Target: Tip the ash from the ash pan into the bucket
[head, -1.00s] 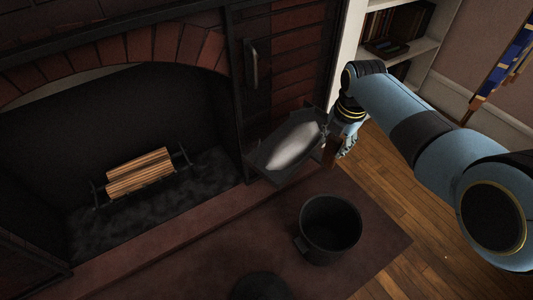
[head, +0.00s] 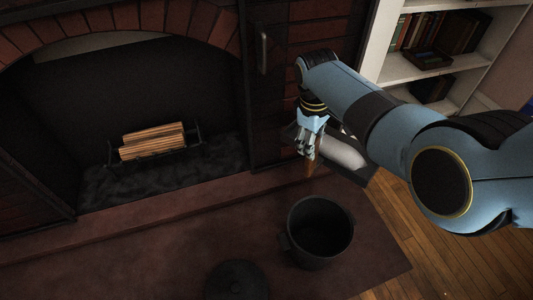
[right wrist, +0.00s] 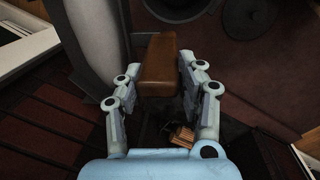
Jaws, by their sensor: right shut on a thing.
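The ash pan (head: 363,176) is a dark, shallow tray with a heap of pale grey ash (head: 342,152) in it. In the head view it is beyond my right arm, which hides part of it. My right gripper (head: 308,152) is shut on the pan's brown handle, which shows between the fingers in the right wrist view (right wrist: 160,65). The pan looks roughly level, with the ash still in it. The dark round bucket (head: 292,242) stands open on the hearth, below and in front of the gripper and pan. My left gripper is out of view.
A dark round lid (head: 237,282) lies on the hearth (head: 170,262) left of the bucket. The fireplace with a log grate (head: 153,143) is at left. A white bookshelf (head: 400,68) stands at back right. Wooden floor (head: 410,255) is clear at right.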

